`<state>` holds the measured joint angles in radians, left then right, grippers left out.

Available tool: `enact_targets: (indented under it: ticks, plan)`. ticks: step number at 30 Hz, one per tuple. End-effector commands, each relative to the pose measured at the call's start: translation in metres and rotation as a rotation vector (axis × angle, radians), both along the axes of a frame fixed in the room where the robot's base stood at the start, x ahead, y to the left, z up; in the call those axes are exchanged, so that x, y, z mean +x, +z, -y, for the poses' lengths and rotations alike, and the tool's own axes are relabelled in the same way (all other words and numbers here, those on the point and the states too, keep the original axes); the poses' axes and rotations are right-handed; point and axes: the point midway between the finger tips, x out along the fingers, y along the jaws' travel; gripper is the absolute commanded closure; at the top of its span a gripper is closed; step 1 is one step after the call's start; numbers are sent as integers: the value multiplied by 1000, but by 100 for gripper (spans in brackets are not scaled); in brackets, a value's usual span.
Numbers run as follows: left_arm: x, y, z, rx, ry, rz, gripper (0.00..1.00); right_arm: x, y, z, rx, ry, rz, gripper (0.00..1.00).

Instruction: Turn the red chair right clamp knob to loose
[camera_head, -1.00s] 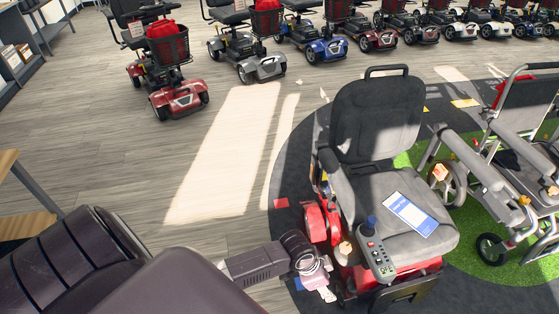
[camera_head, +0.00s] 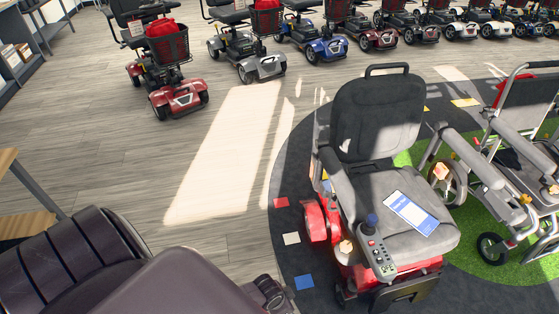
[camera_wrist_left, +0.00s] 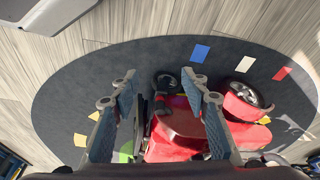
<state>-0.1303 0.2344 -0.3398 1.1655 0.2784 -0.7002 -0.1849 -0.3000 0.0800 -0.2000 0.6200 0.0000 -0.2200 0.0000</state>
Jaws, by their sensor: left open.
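The red chair (camera_head: 383,120), a powered chair with a grey seat and red base, stands right of centre in the head view, facing me. A small pale orange knob (camera_head: 346,246) shows at the picture-left front of its seat, beside the joystick panel (camera_head: 377,256); its setting cannot be read. My left arm comes in at the bottom left of the head view, its gripper hidden or out of frame. In the left wrist view my left gripper (camera_wrist_left: 158,76) is open and empty, with the chair's red base (camera_wrist_left: 185,125) beyond its fingers. I cannot make out the knob there. My right gripper is not in view.
A silver wheelchair (camera_head: 510,150) stands close on the right, on green turf. A dark round mat (camera_head: 290,165) with coloured squares lies under the red chair. Scooters (camera_head: 180,60) line the back. The wooden floor (camera_head: 170,150) left of the mat is clear.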

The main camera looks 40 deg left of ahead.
Motion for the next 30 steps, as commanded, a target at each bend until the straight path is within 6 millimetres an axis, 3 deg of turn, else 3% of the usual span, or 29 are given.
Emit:
enact_targets:
  ticks: [9, 30]
  plan:
    - [-27, -25, -10, 17, 39, -19, 58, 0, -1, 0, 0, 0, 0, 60]
    - [-35, -30, -12, 22, 46, -26, 58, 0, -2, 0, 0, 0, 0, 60]
